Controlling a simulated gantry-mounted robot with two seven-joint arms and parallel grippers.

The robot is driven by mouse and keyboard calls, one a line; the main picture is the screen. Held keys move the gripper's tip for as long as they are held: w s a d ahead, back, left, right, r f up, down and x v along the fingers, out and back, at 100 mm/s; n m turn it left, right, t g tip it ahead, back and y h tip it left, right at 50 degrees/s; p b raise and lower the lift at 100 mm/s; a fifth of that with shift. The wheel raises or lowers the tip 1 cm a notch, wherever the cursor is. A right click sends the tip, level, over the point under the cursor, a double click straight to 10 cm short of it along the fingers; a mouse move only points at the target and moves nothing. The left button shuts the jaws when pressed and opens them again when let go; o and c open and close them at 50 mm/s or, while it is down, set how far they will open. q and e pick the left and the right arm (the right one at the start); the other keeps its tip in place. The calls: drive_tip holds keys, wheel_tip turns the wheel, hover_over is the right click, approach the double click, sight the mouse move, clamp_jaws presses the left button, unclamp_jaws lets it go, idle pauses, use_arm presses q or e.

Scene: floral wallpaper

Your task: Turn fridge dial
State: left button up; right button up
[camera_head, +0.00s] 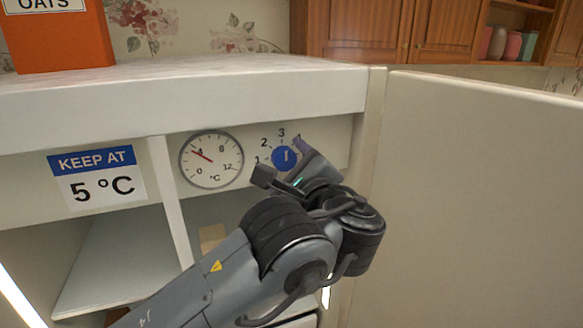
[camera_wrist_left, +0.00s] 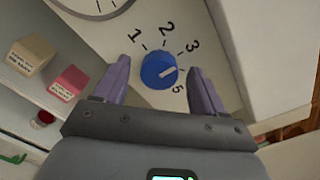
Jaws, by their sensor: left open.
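The blue fridge dial (camera_head: 284,158) is on the panel under the fridge top, with numbers around it. In the left wrist view the dial (camera_wrist_left: 157,72) has a white mark pointing right, between 3 and 5; no 4 is visible there. My left gripper (camera_wrist_left: 158,88) is open, one finger on each side of the dial, with gaps showing. In the head view the left gripper (camera_head: 283,166) partly covers the dial's surroundings. The round thermometer (camera_head: 211,172) has its red needle near 4. A sign (camera_head: 97,187) reads KEEP AT 5 °C. My right gripper is not in view.
The open fridge door (camera_head: 470,190) stands close on the right of the gripper. The white fridge top (camera_head: 180,100) overhangs the panel, with an orange oats box (camera_head: 57,45) on it. Small boxes (camera_wrist_left: 70,82) sit on a shelf below.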

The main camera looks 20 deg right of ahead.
use_arm(q)
drive_tip(key=shift+s+f, duration=0.1)
drive_tip(key=shift+s, duration=0.45)
drive_tip(key=s+b, duration=0.2)
drive_tip(key=s, duration=0.7)
drive_tip(key=shift+s, duration=0.35)
drive_tip(key=shift+a, duration=0.1)
